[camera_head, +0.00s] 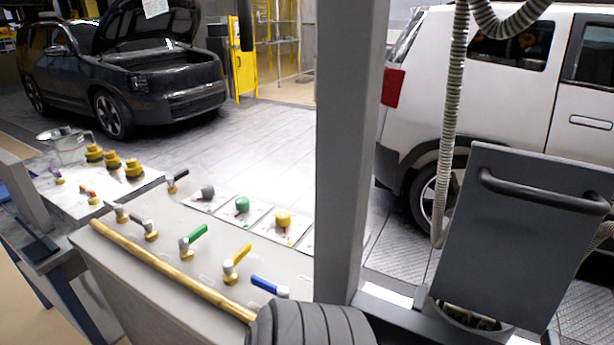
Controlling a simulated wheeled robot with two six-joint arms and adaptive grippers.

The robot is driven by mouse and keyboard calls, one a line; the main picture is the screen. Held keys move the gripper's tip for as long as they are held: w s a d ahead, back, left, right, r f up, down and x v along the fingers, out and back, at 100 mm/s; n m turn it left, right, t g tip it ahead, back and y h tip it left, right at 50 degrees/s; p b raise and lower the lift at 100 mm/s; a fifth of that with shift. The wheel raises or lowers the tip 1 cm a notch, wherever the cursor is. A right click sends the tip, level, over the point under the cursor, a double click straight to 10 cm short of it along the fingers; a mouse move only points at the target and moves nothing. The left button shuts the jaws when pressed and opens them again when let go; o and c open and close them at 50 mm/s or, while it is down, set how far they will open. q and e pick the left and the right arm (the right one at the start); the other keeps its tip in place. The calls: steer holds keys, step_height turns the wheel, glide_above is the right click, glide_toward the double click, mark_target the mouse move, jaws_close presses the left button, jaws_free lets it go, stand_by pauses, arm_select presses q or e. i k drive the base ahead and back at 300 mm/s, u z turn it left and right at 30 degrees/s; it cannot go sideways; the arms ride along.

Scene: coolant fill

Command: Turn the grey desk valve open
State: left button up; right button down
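The sloped grey desk (185,290) carries a row of small lever valves on brass bodies. A valve with a grey lever (145,228) stands left of the valve with a green lever (194,240). Further right are a yellow-lever valve (236,262) and a blue-lever valve (270,287). Behind the row, a round grey knob (207,191) sits on a white plate, with a green knob (242,204) and a yellow knob (283,219) to its right. I cannot tell whether the grey valve is open. Neither of my grippers is in view.
A brass rail (170,270) runs along the desk's front edge. A thick grey post (346,150) blocks the view right of the desk. A dark panel with a handle (515,245) stands at right. A dark car (130,75) and a white car (520,90) stand behind.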

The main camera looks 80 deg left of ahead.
mark_target(147, 224)
steer(key=z, duration=0.05)
steer(key=k, duration=1.85)
steer(key=u, duration=0.75)
